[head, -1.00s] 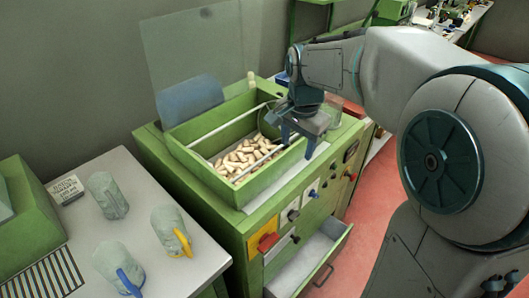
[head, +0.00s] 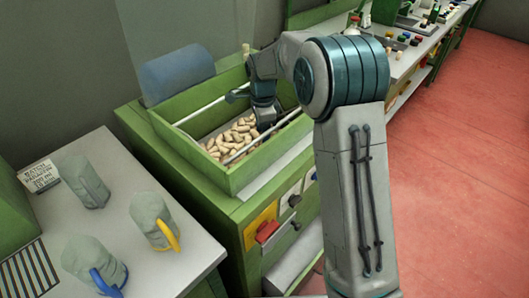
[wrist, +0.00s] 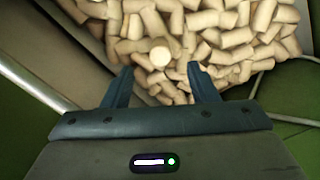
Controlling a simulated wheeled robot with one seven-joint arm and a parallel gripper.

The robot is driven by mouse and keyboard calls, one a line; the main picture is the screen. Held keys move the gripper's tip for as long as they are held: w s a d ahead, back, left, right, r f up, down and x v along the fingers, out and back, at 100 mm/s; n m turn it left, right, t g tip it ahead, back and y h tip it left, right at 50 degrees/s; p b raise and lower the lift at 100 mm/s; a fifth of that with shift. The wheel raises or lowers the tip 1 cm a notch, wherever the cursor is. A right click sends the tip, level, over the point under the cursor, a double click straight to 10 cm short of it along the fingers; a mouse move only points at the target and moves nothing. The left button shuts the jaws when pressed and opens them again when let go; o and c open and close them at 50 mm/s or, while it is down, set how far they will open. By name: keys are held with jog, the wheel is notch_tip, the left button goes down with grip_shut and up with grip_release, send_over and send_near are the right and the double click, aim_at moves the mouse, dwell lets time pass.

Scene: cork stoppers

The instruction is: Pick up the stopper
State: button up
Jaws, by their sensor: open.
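Many cork stoppers (head: 233,135) lie heaped in the green box on top of the green machine. They also fill the upper part of the wrist view (wrist: 207,38). My gripper (head: 264,122) is inside the green box, over the heap, partly hidden by my arm in the head view. In the wrist view my gripper (wrist: 160,82) is open, its two blue fingers pointing at the pile. Corks show between and beyond the fingertips. I cannot tell whether the fingertips touch any. No cork is held.
The green box (head: 205,187) has raised walls, and metal rods (head: 212,102) run across it. A cable (wrist: 262,72) lies beside the corks. Cloth-covered mugs (head: 154,221) stand on the table at left. Red floor (head: 450,170) is open at right.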

notch_tip(320, 180, down, 8)
jog(key=shift+d+p, duration=0.1)
jog(key=shift+p, duration=0.2)
jog(key=c, duration=1)
